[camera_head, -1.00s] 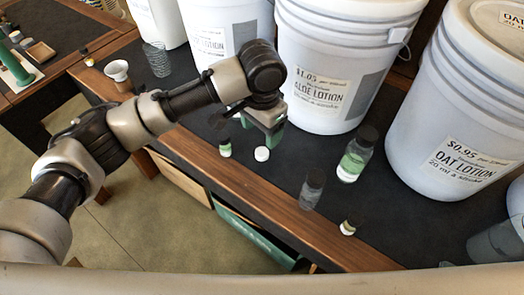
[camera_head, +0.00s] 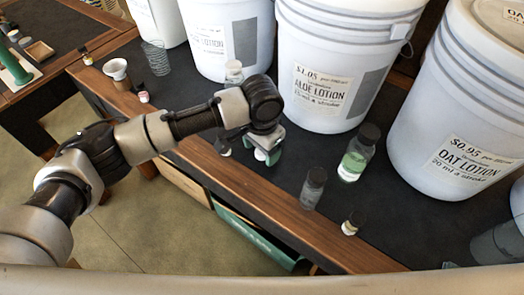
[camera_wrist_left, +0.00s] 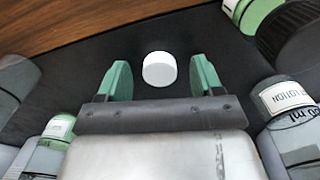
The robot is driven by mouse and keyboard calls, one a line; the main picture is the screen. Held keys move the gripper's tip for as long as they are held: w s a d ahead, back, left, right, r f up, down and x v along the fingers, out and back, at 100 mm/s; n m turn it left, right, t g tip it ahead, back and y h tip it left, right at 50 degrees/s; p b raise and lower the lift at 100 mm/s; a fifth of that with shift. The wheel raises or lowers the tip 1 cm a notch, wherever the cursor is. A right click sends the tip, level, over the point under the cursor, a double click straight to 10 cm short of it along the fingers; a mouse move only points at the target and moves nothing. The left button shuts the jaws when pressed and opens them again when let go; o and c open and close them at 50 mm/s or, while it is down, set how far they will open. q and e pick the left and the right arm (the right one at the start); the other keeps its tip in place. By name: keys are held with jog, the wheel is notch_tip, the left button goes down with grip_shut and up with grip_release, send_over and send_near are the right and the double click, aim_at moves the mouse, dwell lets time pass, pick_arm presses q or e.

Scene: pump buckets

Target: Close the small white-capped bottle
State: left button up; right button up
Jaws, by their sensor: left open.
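A small white cap (camera_head: 260,154) sits on the dark counter, partly covered by my left gripper in the head view. My left gripper (camera_head: 266,152) is open, low over the cap. In the left wrist view the white cap (camera_wrist_left: 159,69) shows between the two green fingers (camera_wrist_left: 160,78), with a gap on each side. A small dark-topped bottle (camera_head: 223,146) stands just left of the gripper, partly hidden by my arm. A small bottle with a pale top (camera_head: 234,70) stands behind my arm. I cannot tell which bottle the cap belongs to. My right gripper is not in view.
A green-labelled bottle (camera_head: 355,160), a grey bottle (camera_head: 313,188) and a small dark-capped bottle (camera_head: 352,223) stand to the right. Large lotion buckets (camera_head: 322,70) line the back. The counter's wooden front edge (camera_head: 245,190) runs close by.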

pick_arm(q)
jog(key=shift+f, duration=0.1)
jog(key=c, duration=1)
jog(key=shift+r, duration=0.55)
jog(key=r, duration=0.3)
jog(key=shift+d+r+p, duration=0.3)
jog(key=shift+d+p, duration=0.05)
jog(key=s+d+r, duration=0.1)
jog(key=d+r, duration=0.5)
jog(key=d, duration=0.5)
jog(key=shift+r, duration=0.2)
